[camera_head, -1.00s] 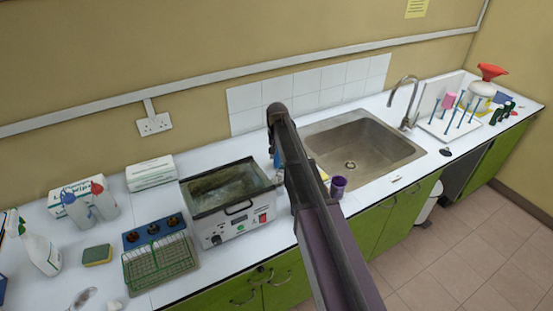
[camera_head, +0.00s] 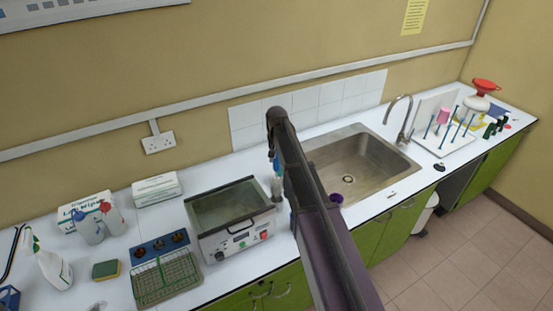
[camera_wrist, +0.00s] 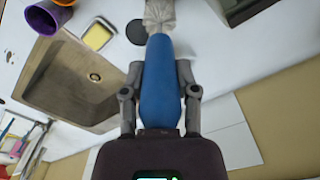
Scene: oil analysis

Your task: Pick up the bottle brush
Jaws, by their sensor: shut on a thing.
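The bottle brush (camera_wrist: 161,60) has a blue handle and a pale grey bristle head. In the wrist view my gripper (camera_wrist: 160,84) is shut on the blue handle, with one finger on each side. The bristle head sticks out past the fingertips. In the head view the brush (camera_head: 277,184) hangs head down beside my dark arm, between the water bath and the sink. My gripper is mostly hidden behind the arm there.
The water bath (camera_head: 236,244) stands just left of the brush. The sink (camera_head: 379,176) is to the right. A pegged drying rack (camera_head: 452,148) stands farther right.

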